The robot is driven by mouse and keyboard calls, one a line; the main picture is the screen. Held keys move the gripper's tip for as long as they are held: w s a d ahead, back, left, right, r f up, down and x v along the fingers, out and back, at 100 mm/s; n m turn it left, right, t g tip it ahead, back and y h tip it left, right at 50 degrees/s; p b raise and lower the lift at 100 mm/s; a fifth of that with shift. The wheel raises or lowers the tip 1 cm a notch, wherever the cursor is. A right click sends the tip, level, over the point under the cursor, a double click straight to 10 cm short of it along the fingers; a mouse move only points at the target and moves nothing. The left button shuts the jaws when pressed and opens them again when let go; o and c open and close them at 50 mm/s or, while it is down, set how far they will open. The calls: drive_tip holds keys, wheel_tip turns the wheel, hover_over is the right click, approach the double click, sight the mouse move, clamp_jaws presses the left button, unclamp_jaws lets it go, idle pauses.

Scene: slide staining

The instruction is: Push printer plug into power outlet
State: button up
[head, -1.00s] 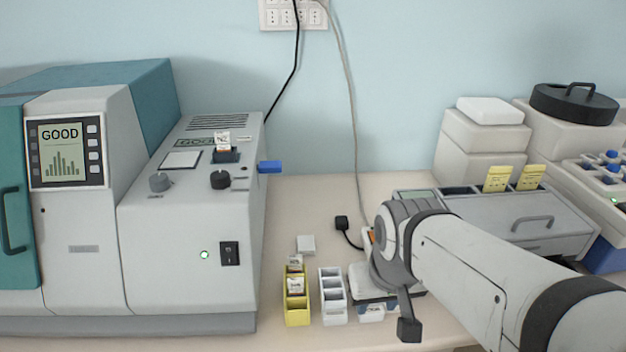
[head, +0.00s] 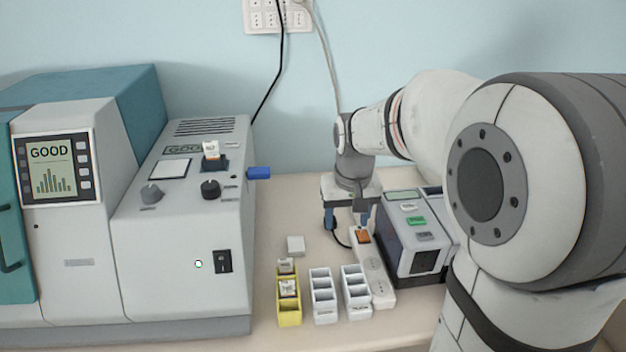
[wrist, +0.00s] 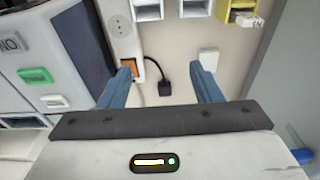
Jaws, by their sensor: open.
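A black plug (wrist: 164,88) with a short black cable lies on the bench, between my finger lines in the wrist view. In the head view my gripper mostly hides it, with the cable (head: 340,240) showing below. My gripper (head: 347,222) points down there, open and empty; its fingers also show in the wrist view (wrist: 161,72). The cable runs toward the white power strip (head: 377,283) with an orange switch (head: 362,236); the strip also shows in the wrist view (wrist: 118,25). A white wall outlet (head: 262,17) is on the back wall, with black and grey cords at it.
A grey and dark box (head: 410,232) with a green button stands right of the strip. Yellow (head: 289,310) and white (head: 323,308) slide holders stand in front, with a small white block (head: 296,245) behind. The large machine (head: 180,240) is at left. Bench left of my gripper is clear.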

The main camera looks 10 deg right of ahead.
drive_tip(key=shift+g, duration=0.7)
drive_tip(key=w+f+p, duration=0.1)
drive_tip(key=w+f, duration=0.1)
drive_tip(key=w, duration=0.3)
drive_tip(key=w+f+p, duration=0.1)
drive_tip(key=w+f, duration=0.1)
drive_tip(key=w, duration=0.4)
drive_tip(key=w+f+p, duration=0.2)
drive_tip(key=w, duration=0.3)
drive_tip(key=shift+w+a+f, duration=0.25)
drive_tip(key=shift+f, duration=0.1)
drive_tip(key=shift+w+f, duration=0.35)
drive_tip(key=shift+f, duration=0.05)
drive_tip(key=shift+f+p, duration=0.35)
drive_tip(key=shift+f, duration=0.95)
drive_tip(key=shift+w+d+f+p, duration=0.15)
drive_tip(key=shift+f+p, duration=0.4)
drive_tip(key=shift+f, duration=0.75)
drive_tip(key=shift+s+d+f+p, duration=0.15)
drive_tip(key=shift+f+p, duration=0.4)
drive_tip(key=shift+f, duration=0.75)
drive_tip(key=shift+w, duration=0.1)
